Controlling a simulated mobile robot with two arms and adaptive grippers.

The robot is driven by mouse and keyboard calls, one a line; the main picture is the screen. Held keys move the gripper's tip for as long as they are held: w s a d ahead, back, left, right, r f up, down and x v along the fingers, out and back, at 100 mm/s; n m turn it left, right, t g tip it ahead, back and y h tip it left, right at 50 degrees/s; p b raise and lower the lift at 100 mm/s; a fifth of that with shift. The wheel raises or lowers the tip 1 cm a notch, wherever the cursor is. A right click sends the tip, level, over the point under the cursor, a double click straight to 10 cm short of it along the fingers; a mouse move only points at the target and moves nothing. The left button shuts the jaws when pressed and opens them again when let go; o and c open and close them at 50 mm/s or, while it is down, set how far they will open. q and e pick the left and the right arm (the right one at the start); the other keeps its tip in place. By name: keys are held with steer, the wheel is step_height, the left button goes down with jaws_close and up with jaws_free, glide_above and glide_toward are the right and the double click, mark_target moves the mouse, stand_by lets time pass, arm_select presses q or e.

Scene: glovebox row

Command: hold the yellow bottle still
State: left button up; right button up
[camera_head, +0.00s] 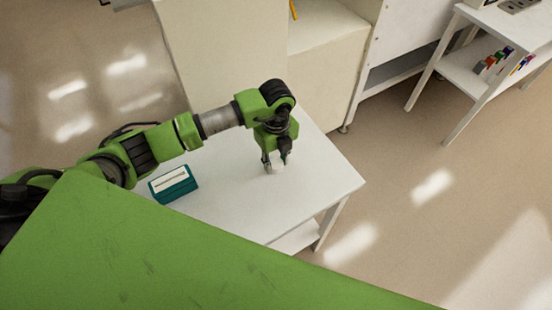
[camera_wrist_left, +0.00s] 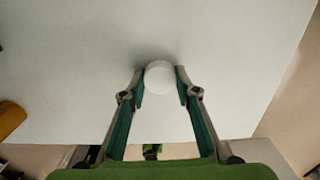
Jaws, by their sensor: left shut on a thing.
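My left gripper (camera_head: 277,161) points down over the white table and is shut on a small white object (camera_head: 276,168). In the left wrist view this object is a round white shape (camera_wrist_left: 160,77) between the fingertips (camera_wrist_left: 160,84), seen from above. Its sides are hidden, and no yellow shows on it. I cannot tell if it is the bottle. No clearly yellow bottle shows on the table. My right gripper is not in view.
The white table (camera_head: 313,178) also bears a teal box with a white top (camera_head: 173,184), left of the gripper. A pale cabinet (camera_head: 328,70) stands behind. An orange-brown object (camera_wrist_left: 10,119) shows at the left wrist view's edge. Open floor lies right.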

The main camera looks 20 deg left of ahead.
mark_target(276, 163)
arm_select(q)
steer(key=shift+f, duration=0.2)
steer(key=o, duration=1)
steer(key=shift+o, duration=1.2)
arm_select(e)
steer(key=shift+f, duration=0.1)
arm_select(q)
step_height(276, 163, up, 12)
steer(key=b, duration=0.2)
steer(key=shift+b, duration=0.35)
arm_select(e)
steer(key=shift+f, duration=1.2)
